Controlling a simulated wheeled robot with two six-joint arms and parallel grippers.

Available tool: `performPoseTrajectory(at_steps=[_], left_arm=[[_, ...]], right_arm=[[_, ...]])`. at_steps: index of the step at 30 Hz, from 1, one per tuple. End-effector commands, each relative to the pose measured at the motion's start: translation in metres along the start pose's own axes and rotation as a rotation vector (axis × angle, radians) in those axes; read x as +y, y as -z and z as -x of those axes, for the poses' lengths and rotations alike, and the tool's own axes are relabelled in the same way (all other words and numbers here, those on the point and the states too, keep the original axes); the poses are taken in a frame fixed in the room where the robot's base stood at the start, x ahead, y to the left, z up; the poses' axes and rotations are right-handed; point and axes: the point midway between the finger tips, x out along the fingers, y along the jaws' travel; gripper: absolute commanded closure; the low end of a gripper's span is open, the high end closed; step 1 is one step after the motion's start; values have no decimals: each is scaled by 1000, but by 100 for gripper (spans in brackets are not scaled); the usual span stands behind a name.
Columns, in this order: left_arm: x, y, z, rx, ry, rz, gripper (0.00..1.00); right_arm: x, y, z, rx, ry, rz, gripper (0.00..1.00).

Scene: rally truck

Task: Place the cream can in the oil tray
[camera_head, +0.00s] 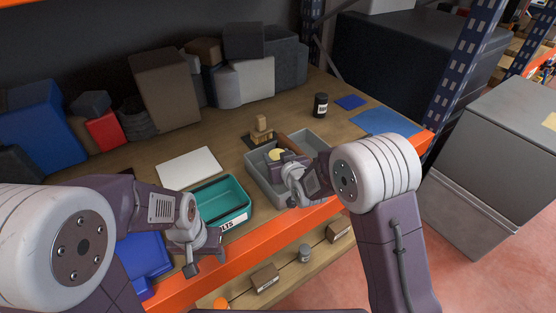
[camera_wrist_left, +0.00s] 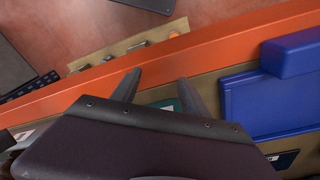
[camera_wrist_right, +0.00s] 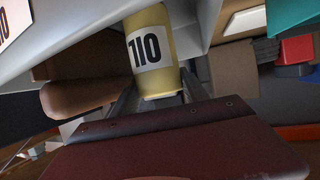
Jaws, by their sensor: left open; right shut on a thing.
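The cream can (camera_wrist_right: 152,55), with a black-on-white OIL label, is between the fingers of my right gripper (camera_wrist_right: 155,95), which is shut on it. In the head view the cream can (camera_head: 276,154) shows only as a pale top, mostly hidden by my right gripper (camera_head: 284,166). Both are over or within the grey oil tray (camera_head: 318,140); I cannot tell whether the can touches its floor. A brown rounded object (camera_head: 290,143) is at the tray's far side. My left gripper (camera_head: 190,265) is open and empty by the orange shelf edge; its fingers show in the left wrist view (camera_wrist_left: 160,90).
A teal bin (camera_head: 222,190) with a partly hidden label stands left of the grey tray. A wooden block (camera_head: 262,130) stands on a dark pad behind the tray. A black jar (camera_head: 320,105) and blue mats (camera_head: 385,121) are at the right. A white sheet (camera_head: 188,167) lies left.

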Motion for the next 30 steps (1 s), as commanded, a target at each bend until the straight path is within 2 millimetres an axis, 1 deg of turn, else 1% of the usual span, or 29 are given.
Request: performPoseTrajectory(at_steps=[1,7,11,12,13,21,24,26,29,30], left_arm=[[0,0,-3,0,0,0,48],[0,0,-2,0,0,0,48],[0,-1,-6,0,0,0,48],[0,-1,-6,0,0,0,48],[0,0,-5,0,0,0,48],[0,0,-5,0,0,0,48],[0,0,1,0,0,0,48],[0,0,0,0,0,0,48],[0,0,2,0,0,0,48],[0,0,2,0,0,0,48]], right_arm=[[0,-6,-3,1,0,0,100],[0,-4,-2,4,0,0,100],[0,-8,-4,4,0,0,100],[0,-8,-4,2,0,0,42],[0,-8,-4,2,0,0,38],[0,-8,-3,2,0,0,38],[0,-2,-1,2,0,0,38],[0,-3,4,2,0,0,38],[0,-2,22,3,0,0,38],[0,-3,30,2,0,0,38]])
